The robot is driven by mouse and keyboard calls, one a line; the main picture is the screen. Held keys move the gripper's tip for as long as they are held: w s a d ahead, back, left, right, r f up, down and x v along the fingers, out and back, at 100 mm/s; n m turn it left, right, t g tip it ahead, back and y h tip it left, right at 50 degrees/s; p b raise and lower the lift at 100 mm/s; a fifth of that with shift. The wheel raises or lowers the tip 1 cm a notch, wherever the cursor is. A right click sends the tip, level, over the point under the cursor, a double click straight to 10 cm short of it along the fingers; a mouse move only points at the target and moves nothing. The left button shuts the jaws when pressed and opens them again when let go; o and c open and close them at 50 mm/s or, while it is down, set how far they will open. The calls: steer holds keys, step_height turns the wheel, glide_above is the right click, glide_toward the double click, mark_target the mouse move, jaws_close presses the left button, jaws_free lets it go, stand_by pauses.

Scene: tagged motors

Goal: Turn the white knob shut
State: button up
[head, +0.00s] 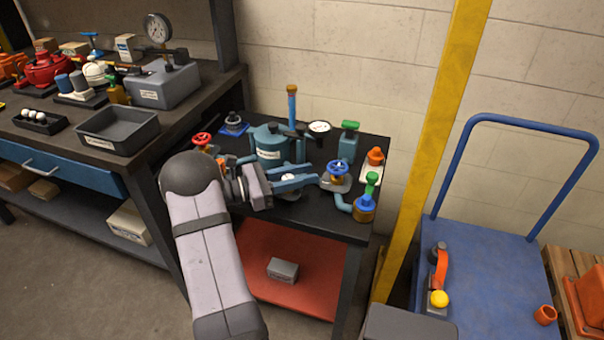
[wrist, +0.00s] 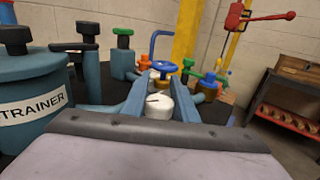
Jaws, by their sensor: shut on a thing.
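The white knob (wrist: 158,106) sits between the two blue fingers of my gripper (wrist: 160,86) in the wrist view. It has a dark mark on its top. The fingers are shut on its sides. In the head view my gripper (head: 313,174) reaches in from the left, low over the dark bench top, and its fingers mostly hide the knob there.
A teal tank (head: 270,148) labelled TRAINER stands close to the left in the wrist view (wrist: 35,92). A blue handwheel valve (head: 337,170) is just beyond my fingertips. A green-topped valve (head: 367,200) and an orange-topped one (head: 374,158) stand to the right. A yellow post (head: 432,140) rises beside the bench.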

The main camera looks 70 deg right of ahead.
steer(key=shift+s+a+m+g+y, duration=0.15)
steer(key=shift+a+m+g+y, duration=0.1)
steer(key=shift+m+g+y, duration=0.55)
steer(key=shift+s+a+m+g+y, duration=0.15)
steer(key=shift+m+g+y, duration=0.25)
steer(key=shift+m+y, duration=0.65)
steer(key=shift+n+y, duration=0.25)
steer(key=o, duration=1)
step_height(320, 180, up, 10)
steer(key=shift+r, duration=0.1)
steer(key=shift+o, duration=0.3)
